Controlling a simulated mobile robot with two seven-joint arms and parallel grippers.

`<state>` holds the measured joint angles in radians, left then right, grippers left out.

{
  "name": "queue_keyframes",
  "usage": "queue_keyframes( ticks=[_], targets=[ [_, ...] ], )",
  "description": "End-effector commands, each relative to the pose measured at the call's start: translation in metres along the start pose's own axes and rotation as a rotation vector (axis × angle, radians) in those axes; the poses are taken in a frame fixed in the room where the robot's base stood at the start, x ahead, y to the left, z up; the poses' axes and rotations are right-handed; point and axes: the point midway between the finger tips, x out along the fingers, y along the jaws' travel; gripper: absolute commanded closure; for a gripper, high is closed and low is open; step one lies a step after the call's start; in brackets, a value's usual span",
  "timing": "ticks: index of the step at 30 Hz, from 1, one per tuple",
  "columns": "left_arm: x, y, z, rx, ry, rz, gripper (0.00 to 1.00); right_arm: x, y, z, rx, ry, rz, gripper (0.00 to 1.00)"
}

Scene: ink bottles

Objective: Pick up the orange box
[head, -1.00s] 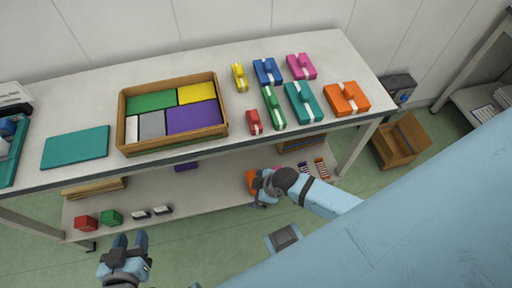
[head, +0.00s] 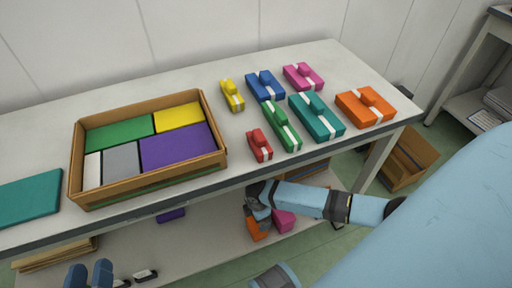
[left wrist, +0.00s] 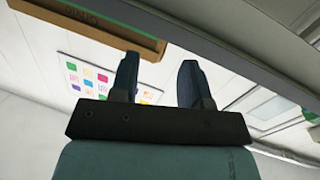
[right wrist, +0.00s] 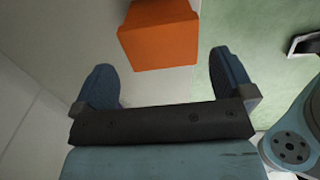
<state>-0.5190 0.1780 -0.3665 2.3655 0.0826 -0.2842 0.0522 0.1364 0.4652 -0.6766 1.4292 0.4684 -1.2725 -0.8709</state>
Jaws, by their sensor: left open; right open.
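A plain orange box (head: 258,229) sits on the lower shelf, partly hidden behind my right gripper (head: 260,204) in the head view. In the right wrist view the orange box (right wrist: 160,38) lies just ahead of my open, empty right fingers (right wrist: 165,70), roughly centred between them. Another orange box (head: 366,107), with a white band and a raised block, lies at the right end of the tabletop. My left gripper (head: 90,274) is at the bottom left, partly cut off by the frame. It is open and empty in the left wrist view (left wrist: 158,75).
A pink block (head: 284,220) is beside the shelf's orange box. The tabletop edge (head: 230,187) overhangs the shelf. The table holds a brown tray (head: 150,188) of coloured blocks and several banded boxes. A brown open box (head: 405,160) stands on the floor at right.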

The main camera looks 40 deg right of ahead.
Motion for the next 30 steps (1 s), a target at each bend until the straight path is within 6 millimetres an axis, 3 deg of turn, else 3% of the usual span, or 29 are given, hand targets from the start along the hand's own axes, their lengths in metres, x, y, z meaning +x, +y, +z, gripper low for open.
queue_keyframes(
  ticks=[3, 11, 16, 20, 27, 30],
  targets=[
    [0.001, 0.005, -0.009, -0.007, 0.056, 0.021, 0.57, 0.017, 0.0, -0.001, 0.001, 0.001, 0.0, 0.0],
    [0.002, 0.011, -0.019, -0.018, 0.119, 0.046, 0.57, 0.032, 0.0, -0.001, 0.001, 0.002, 0.0, 0.0],
    [0.001, 0.022, -0.036, -0.038, 0.233, 0.095, 0.57, 0.06, -0.001, -0.004, 0.002, 0.001, -0.001, 0.0],
    [0.004, 0.02, -0.024, -0.04, 0.179, 0.094, 0.57, 0.073, -0.001, -0.004, 0.002, 0.001, 0.001, 0.0],
    [0.004, 0.02, -0.024, -0.04, 0.167, 0.094, 0.57, 0.073, -0.001, -0.004, 0.001, 0.001, 0.001, 0.0],
    [0.004, 0.02, -0.024, -0.04, 0.167, 0.094, 0.57, 0.073, -0.001, -0.004, 0.001, 0.001, 0.001, 0.23]
  ],
)
